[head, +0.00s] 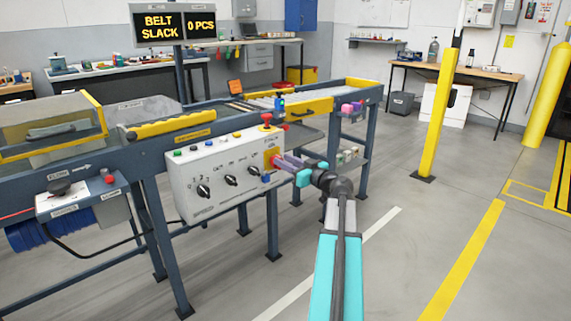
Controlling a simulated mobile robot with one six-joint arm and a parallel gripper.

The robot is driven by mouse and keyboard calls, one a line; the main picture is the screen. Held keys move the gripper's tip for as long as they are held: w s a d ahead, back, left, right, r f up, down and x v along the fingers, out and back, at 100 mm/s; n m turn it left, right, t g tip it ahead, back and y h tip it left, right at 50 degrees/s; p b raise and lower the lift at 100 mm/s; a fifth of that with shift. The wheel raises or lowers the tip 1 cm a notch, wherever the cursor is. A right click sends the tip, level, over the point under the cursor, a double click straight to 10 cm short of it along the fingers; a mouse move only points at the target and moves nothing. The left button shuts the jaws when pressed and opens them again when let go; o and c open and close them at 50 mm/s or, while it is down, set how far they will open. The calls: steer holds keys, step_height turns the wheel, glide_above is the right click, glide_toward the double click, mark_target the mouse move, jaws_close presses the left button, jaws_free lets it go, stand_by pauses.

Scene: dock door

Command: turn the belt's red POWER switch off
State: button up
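The belt's control box (222,172) is a white panel on the conveyor frame, with black rotary knobs and small coloured buttons. A yellow plate (271,155) with a bit of red sits at its right end. It may carry the POWER switch, but its lettering is too small to read and my gripper partly covers it. My gripper (279,162) has its fingertips close in front of this plate. I cannot tell whether they touch it, or whether the fingers are open or shut.
A red mushroom button (266,117) stands on top of the box. A separate small box (77,196) at left has another red button. The display (159,25) reads "BELT SLACK" and "0 PCS". A yellow post (438,115) stands at right. The floor between is open.

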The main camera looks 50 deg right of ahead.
steer(key=shift+w, duration=0.2)
jaws_close()
steer(key=shift+d+m, duration=0.1)
steer(key=shift+m, duration=0.3)
steer(key=shift+d+f+m+p, duration=0.35)
steer(key=shift+m+p, duration=0.85)
steer(key=shift+m, duration=1.65)
steer(key=shift+d+f+m+p, duration=0.25)
steer(key=shift+m+p, duration=0.9)
steer(key=shift+m, duration=1.75)
steer(key=shift+d+f+m+p, duration=0.35)
steer(key=shift+m+p, duration=0.85)
steer(key=shift+m, duration=1.65)
steer(key=shift+a+f, duration=0.1)
